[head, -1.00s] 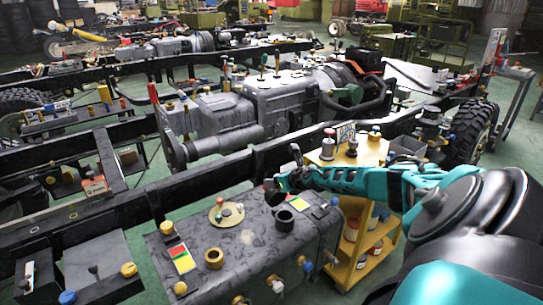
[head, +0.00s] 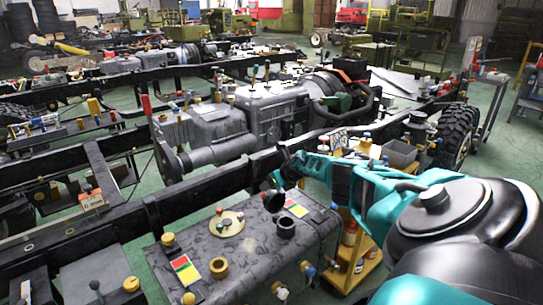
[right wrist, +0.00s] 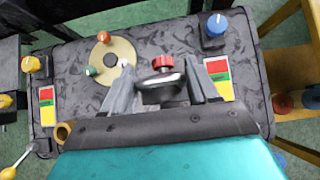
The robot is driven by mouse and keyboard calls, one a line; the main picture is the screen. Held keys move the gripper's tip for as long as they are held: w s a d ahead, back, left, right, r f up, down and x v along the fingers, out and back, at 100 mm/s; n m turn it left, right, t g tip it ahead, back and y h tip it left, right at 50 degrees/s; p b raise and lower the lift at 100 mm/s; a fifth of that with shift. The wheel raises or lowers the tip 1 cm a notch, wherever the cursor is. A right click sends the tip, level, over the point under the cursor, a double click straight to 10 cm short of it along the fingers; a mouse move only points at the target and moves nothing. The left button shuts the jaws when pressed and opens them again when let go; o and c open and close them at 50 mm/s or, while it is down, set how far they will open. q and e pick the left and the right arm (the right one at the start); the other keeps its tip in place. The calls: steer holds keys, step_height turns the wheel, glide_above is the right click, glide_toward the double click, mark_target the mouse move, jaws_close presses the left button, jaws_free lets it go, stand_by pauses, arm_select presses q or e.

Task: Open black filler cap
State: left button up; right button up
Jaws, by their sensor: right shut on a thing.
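A dark grey tank (head: 250,255) stands low in front of me. In the right wrist view the black cap (right wrist: 160,87) sits between the two grey fingers of the right gripper (right wrist: 160,92). The neck cannot be made out there. My left gripper is out of view.
A brass ring (head: 219,267) is on the tank top. A black chassis rail (head: 200,190) runs behind. A yellow cart (head: 355,255) stands on the right.

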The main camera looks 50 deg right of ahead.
steer(key=shift+w+d+r, duration=0.1)
steer(key=shift+r, duration=0.1)
steer(key=o, duration=1.1)
steer(key=shift+o, duration=1.1)
steer(key=shift+f, duration=0.15)
steer(key=p+v, duration=0.4)
steer(key=v, duration=0.9)
steer(key=shift+c, duration=0.4)
